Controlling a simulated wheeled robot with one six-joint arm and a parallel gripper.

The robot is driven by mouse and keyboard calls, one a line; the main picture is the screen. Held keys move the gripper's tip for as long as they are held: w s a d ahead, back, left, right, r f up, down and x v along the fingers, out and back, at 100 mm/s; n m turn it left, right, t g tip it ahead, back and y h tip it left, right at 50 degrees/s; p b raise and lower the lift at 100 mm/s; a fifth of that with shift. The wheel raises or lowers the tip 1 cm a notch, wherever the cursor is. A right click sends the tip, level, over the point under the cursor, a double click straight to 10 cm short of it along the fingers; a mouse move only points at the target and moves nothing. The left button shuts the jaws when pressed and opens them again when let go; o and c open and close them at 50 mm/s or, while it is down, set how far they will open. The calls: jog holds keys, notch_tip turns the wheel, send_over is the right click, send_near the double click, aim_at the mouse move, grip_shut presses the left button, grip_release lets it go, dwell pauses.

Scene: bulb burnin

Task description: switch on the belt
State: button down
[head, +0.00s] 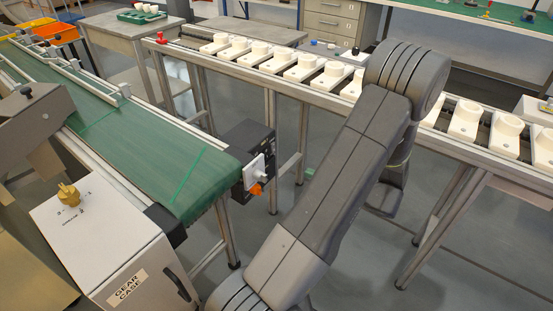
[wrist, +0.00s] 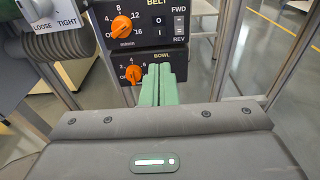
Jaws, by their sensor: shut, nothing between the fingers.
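The black BELT control panel (wrist: 145,22) is at the top of the wrist view, partly cut off. It has an orange dial (wrist: 121,27), a 0/1 switch (wrist: 158,25) and a FWD/REV switch (wrist: 179,24). A second panel marked BOWL (wrist: 130,58), with its own orange dial (wrist: 133,74), sits below it. My gripper (wrist: 161,68) has green fingers, shut and empty; its tips overlap the BOWL panel, below the 0/1 switch. I cannot tell whether they touch it. In the head view the green belt (head: 130,135) ends beside the black control box (head: 245,143).
The white gear case (head: 95,235) stands beside the belt's near end. A rail line (head: 285,82) with several white blocks runs behind my arm. In the wrist view, a LOOSE/TIGHT sign (wrist: 55,24) is at upper left and a metal post (wrist: 225,45) stands right of the panels.

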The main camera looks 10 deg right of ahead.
jog(key=b+x, duration=0.3)
jog(key=x, duration=1.1)
jog(key=shift+w+a+f, duration=0.1)
jog(key=shift+w+a, duration=0.05)
jog(key=p, duration=0.2)
send_near(267, 157)
jog(key=s+d+f, duration=0.3)
jog(key=s+d, duration=0.2)
jog(key=shift+w+r, duration=0.1)
jog(key=shift+r, duration=0.05)
dwell(0.4)
